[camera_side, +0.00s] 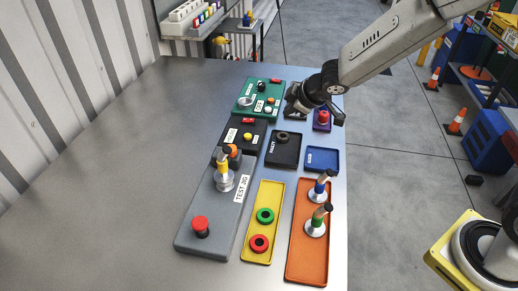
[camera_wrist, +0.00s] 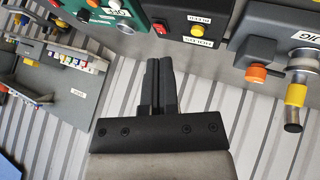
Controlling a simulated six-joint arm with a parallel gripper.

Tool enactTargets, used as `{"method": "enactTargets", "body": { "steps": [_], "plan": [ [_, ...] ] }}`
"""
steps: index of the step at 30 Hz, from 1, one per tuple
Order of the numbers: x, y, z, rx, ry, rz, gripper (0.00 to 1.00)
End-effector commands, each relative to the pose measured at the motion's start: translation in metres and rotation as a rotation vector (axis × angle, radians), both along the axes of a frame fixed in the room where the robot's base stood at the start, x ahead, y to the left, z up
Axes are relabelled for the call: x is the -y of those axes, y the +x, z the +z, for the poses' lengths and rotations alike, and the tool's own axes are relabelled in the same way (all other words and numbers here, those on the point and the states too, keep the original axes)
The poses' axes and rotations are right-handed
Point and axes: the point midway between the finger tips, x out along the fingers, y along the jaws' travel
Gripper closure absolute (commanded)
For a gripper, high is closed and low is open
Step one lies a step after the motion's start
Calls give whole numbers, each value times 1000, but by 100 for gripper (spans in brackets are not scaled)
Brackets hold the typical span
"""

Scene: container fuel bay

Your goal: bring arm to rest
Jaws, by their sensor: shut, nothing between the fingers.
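My gripper (camera_side: 338,118) hangs at the end of my arm over the far right part of the metal table (camera_side: 120,150), near a purple tray (camera_side: 321,126) with a red-topped piece. In the wrist view my gripper (camera_wrist: 160,62) shows its two dark fingers side by side, closed with nothing between them. The fingers point toward the green panel (camera_wrist: 85,15) and a dark panel with a yellow button (camera_wrist: 197,31). No part of the gripper visibly touches a thing. Part of a black tray behind the wrist is hidden in the side view.
A grey test jig (camera_side: 210,215) holds a red button and a yellow-collared nozzle. A yellow tray (camera_side: 262,205) holds green and red rings. An orange tray (camera_side: 309,255) holds two nozzles. A blue tray (camera_side: 322,159) looks empty. The table's left side is clear.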

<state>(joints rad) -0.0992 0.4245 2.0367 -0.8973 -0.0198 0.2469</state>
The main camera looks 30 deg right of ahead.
Motion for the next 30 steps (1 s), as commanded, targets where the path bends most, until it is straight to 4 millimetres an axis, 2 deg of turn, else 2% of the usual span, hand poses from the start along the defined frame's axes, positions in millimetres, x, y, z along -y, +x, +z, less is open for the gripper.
{"method": "enactTargets", "body": {
  "steps": [3, 9, 15, 19, 24, 30],
  "plan": [
    [20, -32, 2, -59, 26, -128, 100],
    [43, -91, -3, -179, 81, -332, 100],
    [55, -155, -10, -312, 154, -515, 100],
    [56, -190, -14, -389, 203, -607, 100],
    [54, -217, -17, -450, 246, -674, 100],
    [53, -224, -19, -469, 259, -693, 100]
  ]
}}
